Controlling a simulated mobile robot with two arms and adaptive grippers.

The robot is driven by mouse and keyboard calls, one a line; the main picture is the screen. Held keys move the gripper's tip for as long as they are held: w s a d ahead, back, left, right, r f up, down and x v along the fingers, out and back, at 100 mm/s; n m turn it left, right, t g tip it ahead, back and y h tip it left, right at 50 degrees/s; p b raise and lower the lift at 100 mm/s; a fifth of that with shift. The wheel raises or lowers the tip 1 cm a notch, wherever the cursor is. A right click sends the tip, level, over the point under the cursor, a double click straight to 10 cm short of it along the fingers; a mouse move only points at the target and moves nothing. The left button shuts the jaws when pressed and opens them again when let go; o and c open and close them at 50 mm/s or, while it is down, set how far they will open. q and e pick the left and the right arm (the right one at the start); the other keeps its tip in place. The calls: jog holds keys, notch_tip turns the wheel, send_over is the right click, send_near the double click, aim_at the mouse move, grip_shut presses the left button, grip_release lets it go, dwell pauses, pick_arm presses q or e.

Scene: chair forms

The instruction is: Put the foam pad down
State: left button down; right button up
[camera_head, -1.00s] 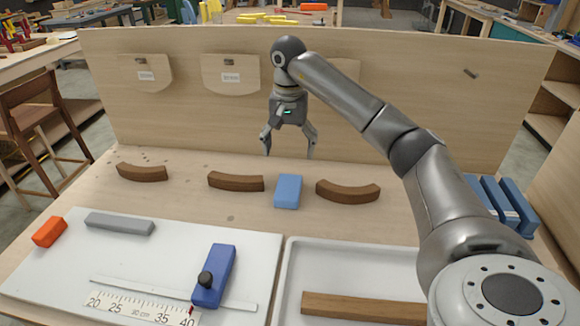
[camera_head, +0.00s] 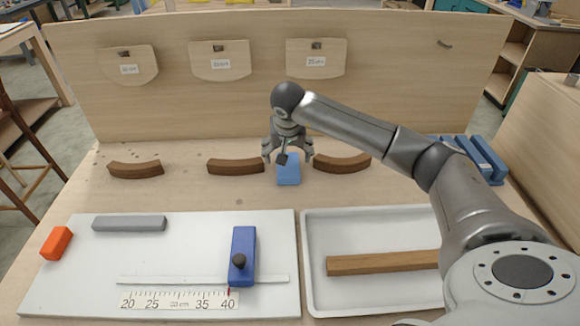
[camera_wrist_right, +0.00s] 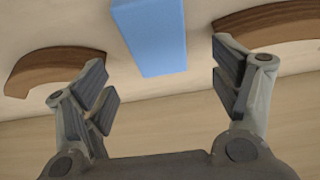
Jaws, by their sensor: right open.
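A light blue block, which looks like the foam pad (camera_head: 288,175), lies flat on the wooden table between two brown curved pieces. My right gripper (camera_head: 288,157) is open and empty close to the pad's far end, its fingers spread to either side. In the right wrist view the pad (camera_wrist_right: 152,38) shows beyond and between the open fingers (camera_wrist_right: 163,84), with clear gaps and no visible contact. My left gripper is not in view.
Curved brown pieces (camera_head: 235,167) and (camera_head: 342,163) flank the pad. An upright wooden panel (camera_head: 400,80) stands behind. In front lie a white board (camera_head: 70,285) with a blue sliding block (camera_head: 243,250) and a white tray (camera_head: 380,227) holding a wooden bar (camera_head: 380,263).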

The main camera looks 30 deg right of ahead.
aim_at(288, 164)
jog(key=shift+a+f, duration=0.1)
jog(key=shift+f, duration=0.1)
jog(key=p+x, duration=0.1)
jog(key=x, duration=0.3)
jog(key=shift+s+f+p, duration=0.15)
jog(key=shift+p, duration=0.25)
jog(key=shift+d+f, duration=0.25)
jog(key=shift+f, duration=0.05)
jog(key=shift+w+f, duration=0.1)
jog(key=shift+w, duration=0.1)
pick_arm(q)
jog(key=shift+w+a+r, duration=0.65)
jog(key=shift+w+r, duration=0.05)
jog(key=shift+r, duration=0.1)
pick_arm(e)
jog(key=shift+f, duration=0.1)
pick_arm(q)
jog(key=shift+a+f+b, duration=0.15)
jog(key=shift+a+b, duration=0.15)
pick_arm(e)
jog(key=shift+f, duration=0.1)
jog(key=c, duration=0.9)
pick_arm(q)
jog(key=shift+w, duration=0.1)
pick_arm(e)
jog(key=shift+c, duration=0.2)
